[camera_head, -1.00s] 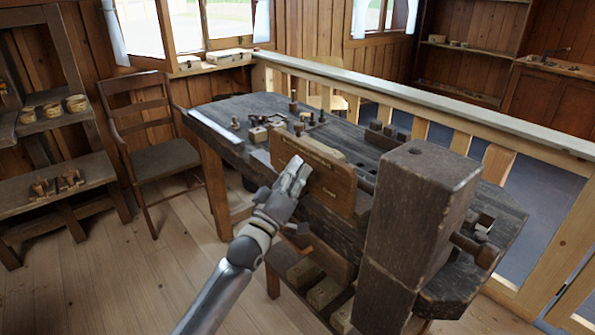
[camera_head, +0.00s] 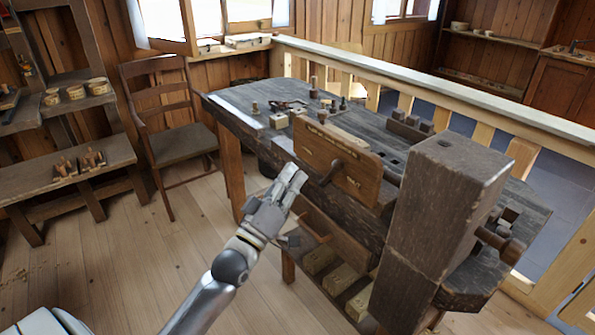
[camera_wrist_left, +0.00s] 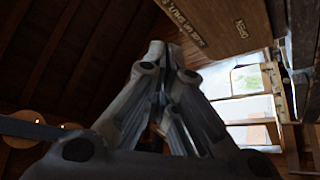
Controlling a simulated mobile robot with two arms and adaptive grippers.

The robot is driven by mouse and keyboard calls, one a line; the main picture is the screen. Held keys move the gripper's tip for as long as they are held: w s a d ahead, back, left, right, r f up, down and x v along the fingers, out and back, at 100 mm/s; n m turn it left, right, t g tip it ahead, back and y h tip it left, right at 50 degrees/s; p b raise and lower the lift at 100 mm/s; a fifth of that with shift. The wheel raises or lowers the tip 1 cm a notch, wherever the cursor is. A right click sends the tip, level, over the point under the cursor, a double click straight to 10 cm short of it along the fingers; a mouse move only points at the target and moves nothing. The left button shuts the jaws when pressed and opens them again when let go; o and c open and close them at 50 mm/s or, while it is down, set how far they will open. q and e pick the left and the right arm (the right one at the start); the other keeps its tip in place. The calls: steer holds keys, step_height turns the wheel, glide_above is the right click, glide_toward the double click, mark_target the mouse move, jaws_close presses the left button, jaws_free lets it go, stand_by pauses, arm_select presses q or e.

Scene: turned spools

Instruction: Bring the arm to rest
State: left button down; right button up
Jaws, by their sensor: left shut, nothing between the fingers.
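My left gripper (camera_head: 291,176) is shut and empty. In the head view it is in front of the workbench, close to the lower left of an upright wooden board (camera_head: 338,160) on the bench's near side. I cannot tell whether it touches the board. In the left wrist view the shut fingers (camera_wrist_left: 157,50) point up, and a wooden board with lettering (camera_wrist_left: 215,25) shows beside them at the upper right. My right gripper is not in view.
The dark workbench (camera_head: 385,150) carries several turned pieces and blocks. A thick wooden post (camera_head: 440,210) stands at its near right. A chair (camera_head: 180,143) and shelves with bowls (camera_head: 75,92) are at the left.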

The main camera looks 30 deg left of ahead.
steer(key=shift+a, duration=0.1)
arm_select(q)
step_height(320, 180, down, 25)
steer(key=m+g+y+p, duration=0.1)
steer(key=m+g, duration=0.1)
steer(key=g, duration=0.4)
steer(key=s+d+f+m+g+p, duration=0.15)
steer(key=s+f, duration=0.25)
steer(key=f, duration=0.5)
steer(key=s+f+m+g, duration=0.1)
steer(key=s+f+g, duration=0.25)
steer(key=f, duration=0.45)
steer(key=s+d+f+m+g, duration=0.35)
steer(key=s+f+g, duration=0.25)
steer(key=s+f, duration=1.2)
steer(key=s+d+f+m+g, duration=0.1)
steer(key=s+f+g, duration=0.1)
steer(key=s, duration=0.8)
steer(key=s+d+f+m+g+p, duration=0.1)
steer(key=s+d+f+g, duration=0.1)
steer(key=s, duration=0.9)
steer(key=shift+s+d+f+m+g+p, duration=0.15)
steer(key=shift+d+f+m+g+p, duration=0.15)
steer(key=shift+f, duration=0.45)
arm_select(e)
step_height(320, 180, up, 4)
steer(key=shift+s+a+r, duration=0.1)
